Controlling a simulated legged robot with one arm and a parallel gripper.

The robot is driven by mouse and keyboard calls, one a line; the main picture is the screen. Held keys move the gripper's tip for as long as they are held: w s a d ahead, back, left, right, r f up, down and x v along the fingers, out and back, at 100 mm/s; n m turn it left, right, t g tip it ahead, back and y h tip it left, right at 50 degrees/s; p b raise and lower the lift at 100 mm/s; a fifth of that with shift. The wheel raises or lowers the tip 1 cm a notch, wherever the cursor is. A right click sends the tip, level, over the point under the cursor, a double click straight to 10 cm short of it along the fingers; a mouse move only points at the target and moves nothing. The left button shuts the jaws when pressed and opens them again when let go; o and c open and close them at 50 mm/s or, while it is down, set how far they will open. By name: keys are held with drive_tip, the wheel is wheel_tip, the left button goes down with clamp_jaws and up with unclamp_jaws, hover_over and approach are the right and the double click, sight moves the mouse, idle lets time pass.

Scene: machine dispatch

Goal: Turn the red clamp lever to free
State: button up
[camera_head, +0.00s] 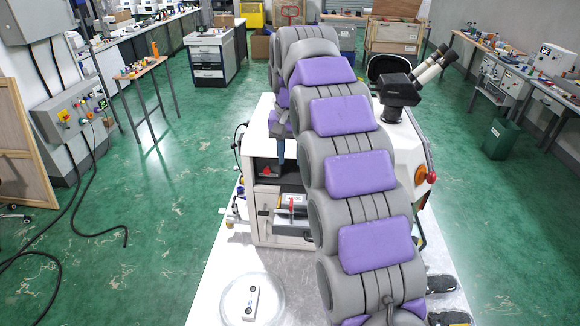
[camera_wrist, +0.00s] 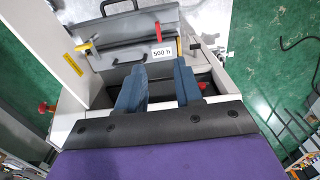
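A small red lever (camera_wrist: 157,30) stands on a grey rounded part in the upper middle of the wrist view, above a label reading "500 h" (camera_wrist: 162,52). I take it to be the clamp lever; it also shows as a thin upright red piece (camera_head: 291,203) on the machine's front in the head view. My gripper (camera_wrist: 158,68) has two blue fingers set apart, with nothing between them. The lever lies beyond the fingertips, apart from them. In the head view my gripper (camera_head: 282,152) points down in front of the machine, above the lever.
The white machine (camera_head: 262,115) has an open front bay. Yellow-and-black handles (camera_wrist: 82,46) flank the grey part, and a black handle (camera_wrist: 118,8) lies beyond. A red knob (camera_wrist: 45,107) is at the left.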

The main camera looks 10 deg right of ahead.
wheel_tip(320, 180, up, 2)
drive_tip(key=shift+r, duration=0.25)
drive_tip(key=s+f+n+b, duration=0.1)
drive_tip(key=s+f+b, duration=0.3)
drive_tip(key=s+f, duration=0.4)
drive_tip(key=s+f+n+g+b, duration=0.1)
drive_tip(key=s+f+b, duration=0.3)
drive_tip(key=s+f, duration=0.5)
drive_tip(key=s+f+n+b, duration=0.1)
drive_tip(key=s+f+b, duration=0.3)
drive_tip(key=s, duration=2.1)
wheel_tip(320, 180, down, 5)
drive_tip(key=shift+s+f+g+b, duration=0.15)
drive_tip(key=shift+f+g+b, duration=0.05)
drive_tip(key=shift+g+b, duration=0.2)
